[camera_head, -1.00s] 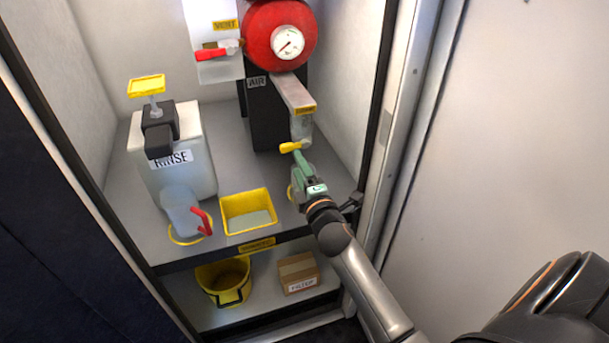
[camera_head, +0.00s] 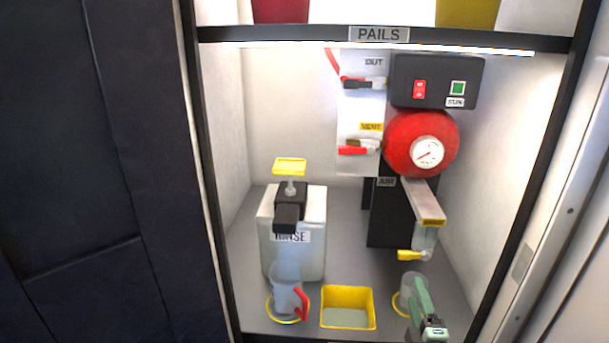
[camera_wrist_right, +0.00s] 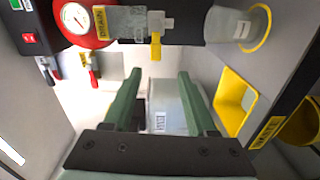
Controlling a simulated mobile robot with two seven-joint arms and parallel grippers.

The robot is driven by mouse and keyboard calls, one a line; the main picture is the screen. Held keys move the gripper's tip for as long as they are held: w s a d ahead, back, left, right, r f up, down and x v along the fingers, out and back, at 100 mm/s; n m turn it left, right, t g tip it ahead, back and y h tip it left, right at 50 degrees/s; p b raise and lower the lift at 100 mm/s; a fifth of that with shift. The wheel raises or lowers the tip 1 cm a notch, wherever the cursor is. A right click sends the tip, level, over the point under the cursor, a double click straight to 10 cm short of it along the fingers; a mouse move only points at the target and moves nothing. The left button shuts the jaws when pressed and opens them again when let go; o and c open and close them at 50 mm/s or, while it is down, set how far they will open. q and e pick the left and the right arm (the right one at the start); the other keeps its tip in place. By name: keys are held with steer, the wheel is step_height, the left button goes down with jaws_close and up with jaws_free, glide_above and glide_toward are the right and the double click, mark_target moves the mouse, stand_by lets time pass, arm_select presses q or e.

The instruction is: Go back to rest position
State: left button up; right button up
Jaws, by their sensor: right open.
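My right gripper (camera_head: 424,290) is in the lower right of the head view, in front of the shelf's right side. In the right wrist view its green fingers (camera_wrist_right: 161,98) are spread with nothing held between them. A clear cup (camera_head: 408,285) stands in a yellow ring just left of and behind the gripper, partly hidden by it. In the wrist view the cup (camera_wrist_right: 232,24) stands apart from the fingers, at the upper right. My left gripper is not in view.
The rinse tank (camera_head: 310,255), a red-handled jug (camera_head: 287,299) and a yellow tray (camera_head: 347,319) are left of the gripper. Above the cup are the spout (camera_head: 424,239) and red vessel (camera_head: 408,130). The cabinet's right post (camera_head: 530,170) is close by.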

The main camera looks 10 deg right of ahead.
steer(key=s+a+f+m+g+y, duration=0.4)
steer(key=s+a+f+m, duration=0.2)
steer(key=s+a+f, duration=0.4)
steer(key=s+a+f+m+g+y, duration=0.5)
steer(key=s+a+f, duration=0.35)
steer(key=s, duration=0.35)
arm_select(q)
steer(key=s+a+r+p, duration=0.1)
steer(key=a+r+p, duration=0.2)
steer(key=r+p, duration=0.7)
steer(key=p, duration=0.4)
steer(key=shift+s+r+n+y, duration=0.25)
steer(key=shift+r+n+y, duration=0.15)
arm_select(e)
steer(key=d+r+m+t+h, duration=0.1)
steer(key=d+r, duration=0.3)
steer(key=r, duration=0.6)
steer(key=shift+s+d+r+m+h, duration=0.2)
steer(key=shift+s+d+m+h, duration=0.15)
steer(key=shift+h, duration=0.45)
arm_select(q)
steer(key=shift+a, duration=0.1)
